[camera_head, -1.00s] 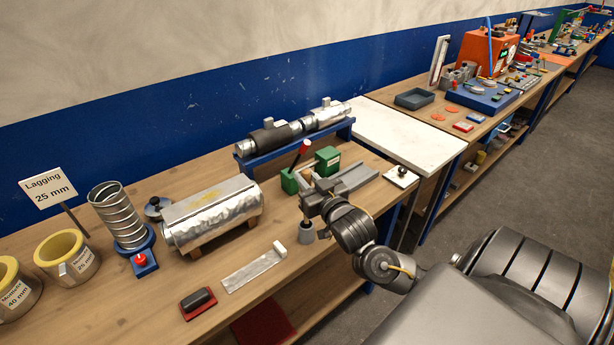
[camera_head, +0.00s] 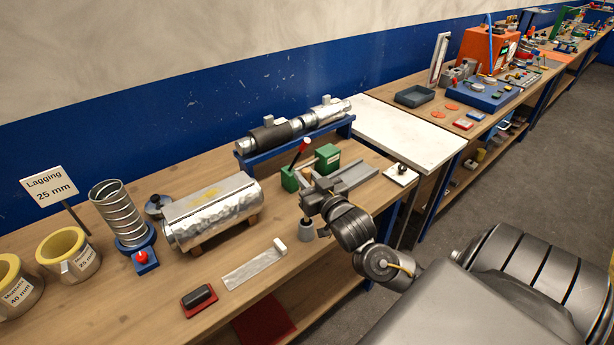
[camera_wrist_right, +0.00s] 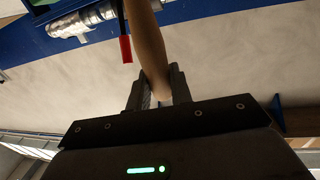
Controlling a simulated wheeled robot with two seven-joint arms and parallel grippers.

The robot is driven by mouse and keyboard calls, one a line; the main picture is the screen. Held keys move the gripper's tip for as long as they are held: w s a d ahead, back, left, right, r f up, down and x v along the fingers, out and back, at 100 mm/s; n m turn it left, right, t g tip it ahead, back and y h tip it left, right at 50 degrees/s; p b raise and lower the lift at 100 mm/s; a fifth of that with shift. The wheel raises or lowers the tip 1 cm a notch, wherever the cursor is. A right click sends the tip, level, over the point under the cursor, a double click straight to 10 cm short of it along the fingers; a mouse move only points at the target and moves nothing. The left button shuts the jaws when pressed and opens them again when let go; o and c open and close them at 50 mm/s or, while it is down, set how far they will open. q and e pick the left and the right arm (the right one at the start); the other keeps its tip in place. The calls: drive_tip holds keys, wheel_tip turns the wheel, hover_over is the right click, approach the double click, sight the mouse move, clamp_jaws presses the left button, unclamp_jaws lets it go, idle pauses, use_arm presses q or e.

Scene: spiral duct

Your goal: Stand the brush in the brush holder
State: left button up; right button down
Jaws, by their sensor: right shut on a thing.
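My right gripper (camera_head: 309,192) is shut on the brush. In the right wrist view its two fingers (camera_wrist_right: 160,88) grip the pale wooden brush handle (camera_wrist_right: 148,40). In the head view my gripper and wrist hide most of the brush. A small grey cup (camera_head: 306,231), which looks like the brush holder, stands on the bench directly below the gripper. A thin dark part shows between gripper and cup; I cannot tell whether the brush's lower end is inside it. My left gripper is not in view.
A green clamp with a red-tipped lever (camera_head: 304,147) stands just behind my gripper. A foil-covered duct (camera_head: 212,210) lies to the left. A flat metal strip (camera_head: 252,271) and a dark red-based block (camera_head: 199,299) lie at the front. Bare wood separates them.

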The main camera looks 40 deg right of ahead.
drive_tip(key=shift+p, duration=0.6)
idle(1.0)
drive_tip(key=shift+f+b, duration=2.1)
drive_tip(key=shift+f, duration=1.5)
drive_tip(key=c, duration=1.2)
unclamp_jaws()
drive_tip(key=shift+o, duration=0.2)
drive_tip(key=shift+s, duration=0.1)
drive_tip(key=shift+s+a+f, duration=0.1)
drive_tip(key=shift+s, duration=0.2)
drive_tip(key=s+a+b, duration=0.1)
drive_tip(key=s+b, duration=0.2)
drive_tip(key=s, duration=0.7)
drive_tip(key=shift+a, duration=0.35)
drive_tip(key=shift+w, duration=0.1)
